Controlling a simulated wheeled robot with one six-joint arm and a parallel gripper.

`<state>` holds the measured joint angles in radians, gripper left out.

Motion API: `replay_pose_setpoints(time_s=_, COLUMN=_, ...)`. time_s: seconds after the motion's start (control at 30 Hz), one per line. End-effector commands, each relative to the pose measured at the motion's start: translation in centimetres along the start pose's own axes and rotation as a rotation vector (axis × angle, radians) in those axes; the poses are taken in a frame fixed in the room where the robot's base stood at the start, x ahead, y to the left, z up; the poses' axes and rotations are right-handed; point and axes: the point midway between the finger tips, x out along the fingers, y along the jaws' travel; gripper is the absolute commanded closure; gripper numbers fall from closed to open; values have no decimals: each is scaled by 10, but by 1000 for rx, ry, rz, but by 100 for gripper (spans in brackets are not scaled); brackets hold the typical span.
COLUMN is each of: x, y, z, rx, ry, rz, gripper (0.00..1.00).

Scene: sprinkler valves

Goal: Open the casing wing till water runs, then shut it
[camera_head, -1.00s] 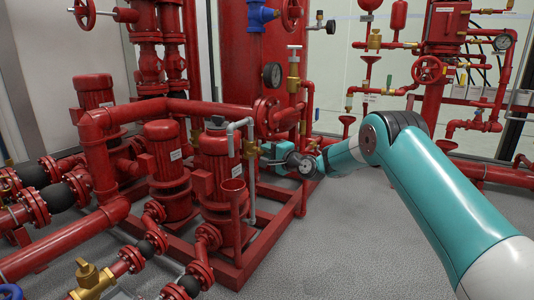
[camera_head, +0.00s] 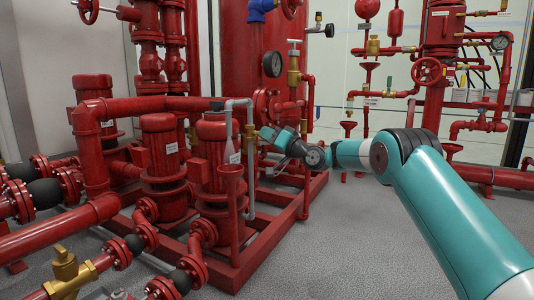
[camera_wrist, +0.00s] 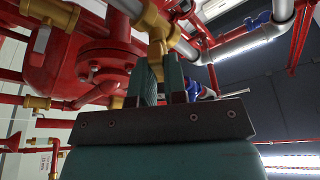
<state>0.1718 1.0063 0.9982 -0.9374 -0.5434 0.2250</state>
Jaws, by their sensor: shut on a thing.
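The casing wing (camera_wrist: 157,42) is a brass piece on a brass valve body. In the wrist view its lower end goes between the two dark green fingers of my gripper (camera_wrist: 160,78), which is shut on it. In the head view my gripper (camera_head: 256,140) is small, beside the brass valve (camera_head: 249,146) by the red pump (camera_head: 214,150). The wing itself is too small to make out there. A grey bent pipe (camera_head: 229,120) ends above a red funnel (camera_head: 231,172). A pale, widening streak, which looks like running water, shows between pipe end and funnel.
A second red pump (camera_head: 160,150) is to the left. The grey floor (camera_head: 340,240) in front is clear.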

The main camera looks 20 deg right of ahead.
Motion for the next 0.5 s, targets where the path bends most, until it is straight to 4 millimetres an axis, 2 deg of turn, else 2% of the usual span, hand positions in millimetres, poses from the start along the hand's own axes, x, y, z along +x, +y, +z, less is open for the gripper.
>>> replay_pose_setpoints(time_s=0.17, x=-1, y=3, z=1, rx=-351, ry=-7, rz=-109, gripper=100)
replay_pose_setpoints(time_s=0.2, x=0, y=0, z=0, rx=-335, ry=-8, rz=-104, gripper=78)
replay_pose_setpoints(time_s=0.27, x=0, y=0, z=0, rx=-330, ry=-8, rz=-102, gripper=64)
replay_pose_setpoints(time_s=0.5, x=0, y=0, z=0, rx=-328, ry=-7, rz=-100, gripper=64)
